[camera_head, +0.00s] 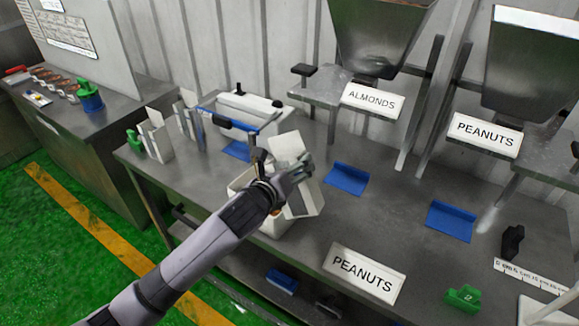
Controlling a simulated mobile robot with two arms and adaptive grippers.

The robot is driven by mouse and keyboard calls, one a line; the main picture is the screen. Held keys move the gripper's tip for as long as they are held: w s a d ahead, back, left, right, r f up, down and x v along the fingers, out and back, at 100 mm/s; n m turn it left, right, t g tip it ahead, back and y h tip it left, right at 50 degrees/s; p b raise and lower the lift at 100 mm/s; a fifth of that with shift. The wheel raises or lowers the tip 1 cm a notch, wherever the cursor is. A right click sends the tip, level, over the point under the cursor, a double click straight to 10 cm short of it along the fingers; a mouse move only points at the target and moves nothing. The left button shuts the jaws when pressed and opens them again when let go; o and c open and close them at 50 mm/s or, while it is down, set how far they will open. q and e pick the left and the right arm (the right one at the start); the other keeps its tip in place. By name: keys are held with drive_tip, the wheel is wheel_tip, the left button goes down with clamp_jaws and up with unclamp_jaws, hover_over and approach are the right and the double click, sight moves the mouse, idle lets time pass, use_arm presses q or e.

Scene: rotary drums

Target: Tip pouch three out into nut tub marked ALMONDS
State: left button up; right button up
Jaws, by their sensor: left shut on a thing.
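My left arm comes in from the lower left, and its gripper (300,171) is shut on a pale open-topped pouch (290,150) above the steel table. The pouch looks tilted; its number is not readable. A white tub (239,181) stands just behind and below the gripper, partly hidden by my arm and the pouch; no label on it is readable. An ALMONDS sign (370,101) is at a hopper stand at the back. My right gripper is not in view.
Other pale pouches (156,138) stand at the table's left end near a white box (246,108). PEANUTS signs show at the right stand (484,135) and front edge (363,275).

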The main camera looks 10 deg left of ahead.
use_arm(q)
drive_tip(key=shift+f+n+g+h+b, duration=0.35)
drive_tip(key=shift+f+n+b, duration=0.2)
drive_tip(key=shift+f, duration=0.4)
drive_tip(key=shift+w+a+f+n+g+h, duration=0.15)
drive_tip(key=shift+f+n+g+h, duration=0.15)
drive_tip(key=shift+f+n+g, duration=0.2)
drive_tip(key=shift+w+a+f+n+g+h, duration=0.1)
drive_tip(key=shift+f+n+g+h, duration=0.2)
drive_tip(key=shift+f+n, duration=0.2)
drive_tip(key=shift+w+a+f+n+g+h+b, duration=0.35)
drive_tip(key=shift+f+n+g+h, duration=0.2)
drive_tip(key=shift+n+g, duration=0.2)
drive_tip(key=shift+w+a+n+g+h+p, duration=0.2)
drive_tip(key=shift+n+g+h+p, duration=0.1)
drive_tip(key=shift+n+g+p, duration=0.15)
drive_tip(key=shift+w+a+r+n+g+h, duration=0.35)
drive_tip(key=shift+a+n+g+h, duration=0.25)
drive_tip(key=shift+n, duration=0.15)
drive_tip(key=shift+w+a+n+g+h+b, duration=0.3)
drive_tip(key=shift+n+h+b, duration=0.2)
drive_tip(key=shift+b, duration=0.35)
drive_tip(key=shift+w+a+r+n+g+h+b, duration=0.2)
drive_tip(key=shift+w+a+n+g+h+b, duration=0.25)
drive_tip(key=shift+b, duration=0.55)
drive_tip(key=shift+s+d, duration=0.1)
drive_tip(key=shift+s, duration=0.1)
